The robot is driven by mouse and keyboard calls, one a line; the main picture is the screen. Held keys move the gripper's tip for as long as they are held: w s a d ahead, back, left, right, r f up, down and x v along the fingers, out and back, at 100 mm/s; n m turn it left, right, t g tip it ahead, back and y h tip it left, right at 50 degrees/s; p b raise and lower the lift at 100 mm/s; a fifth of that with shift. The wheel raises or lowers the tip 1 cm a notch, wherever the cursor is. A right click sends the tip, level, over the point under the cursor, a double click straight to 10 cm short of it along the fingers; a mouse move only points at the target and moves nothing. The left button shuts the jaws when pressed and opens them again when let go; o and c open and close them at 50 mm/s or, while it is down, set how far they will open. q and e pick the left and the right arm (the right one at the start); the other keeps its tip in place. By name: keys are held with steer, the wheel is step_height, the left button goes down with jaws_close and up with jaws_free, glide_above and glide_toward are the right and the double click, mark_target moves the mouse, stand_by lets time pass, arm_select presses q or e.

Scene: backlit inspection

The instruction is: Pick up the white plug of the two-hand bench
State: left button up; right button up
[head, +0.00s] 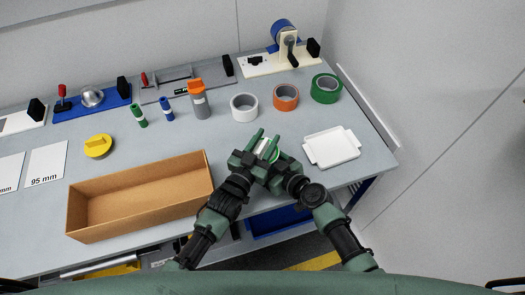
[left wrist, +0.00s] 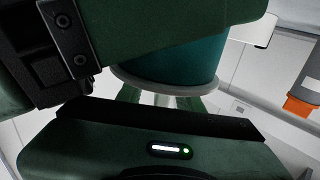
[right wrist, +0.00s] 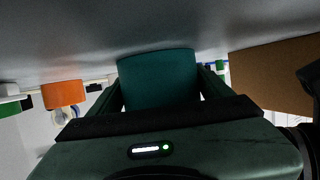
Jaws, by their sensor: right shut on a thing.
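In the head view my two grippers meet above the front of the bench. A small white piece, which looks like the white plug (head: 265,146), shows between their fingers, mostly hidden. My left gripper (head: 258,144) has its fingers apart around the pale piece. In the left wrist view a teal round body (left wrist: 175,72) with a pale rim is close in front of it. My right gripper (head: 273,156) is shut on the teal body, which fills the space between its fingers in the right wrist view (right wrist: 158,80). Whether plug and teal body are joined I cannot tell.
An open cardboard box (head: 140,200) stands left of my grippers, and a white tray (head: 332,147) to their right. White (head: 244,107), orange (head: 286,97) and green (head: 326,88) tape rolls stand behind. A yellow knob (head: 98,146) lies further left.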

mark_target(267, 138)
arm_select(q)
steer(key=shift+w+d, duration=0.2)
steer(key=shift+w, duration=0.15)
arm_select(e)
steer(key=shift+s+f, duration=0.15)
steer(key=shift+f, duration=0.2)
arm_select(q)
jaws_close()
step_height(267, 138, up, 10)
arm_select(e)
steer(key=o, duration=1.2)
steer(key=shift+o, duration=1.3)
arm_select(q)
steer(key=shift+f, duration=0.1)
arm_select(e)
steer(key=shift+r, duration=0.1)
steer(key=shift+d+r, duration=0.1)
